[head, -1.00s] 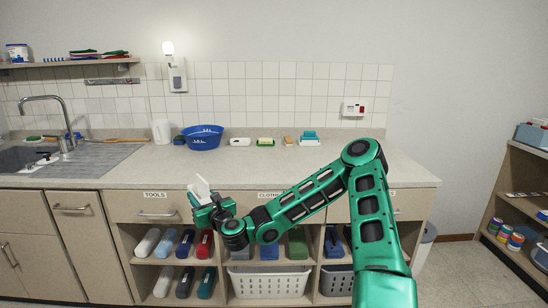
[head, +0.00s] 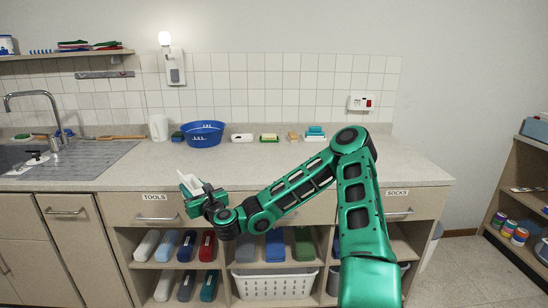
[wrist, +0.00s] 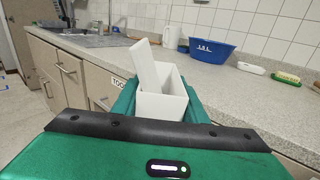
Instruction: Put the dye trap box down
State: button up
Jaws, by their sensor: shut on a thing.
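The dye trap box is a small white open-topped box with a raised flap or lid (wrist: 163,104), seen close up in the wrist view. In the head view the white box (head: 190,183) shows at the end of my arm, in front of the counter's front edge. My gripper (head: 200,200) is shut on it. The fingers flank the box, and its lower part is hidden by my gripper in the wrist view. The grey speckled counter (head: 260,170) lies behind and right of the box.
A blue basin (head: 203,135) stands at the back of the counter, with a white jug (head: 158,127) to its left and soap dishes (head: 269,138) to its right. The sink (head: 30,157) is at the left. The counter's front middle is clear.

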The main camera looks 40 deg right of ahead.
jog(key=shift+a+f, duration=0.5)
jog(key=shift+f, duration=0.2)
jog(key=shift+d, duration=0.1)
jog(key=shift+d, duration=0.1)
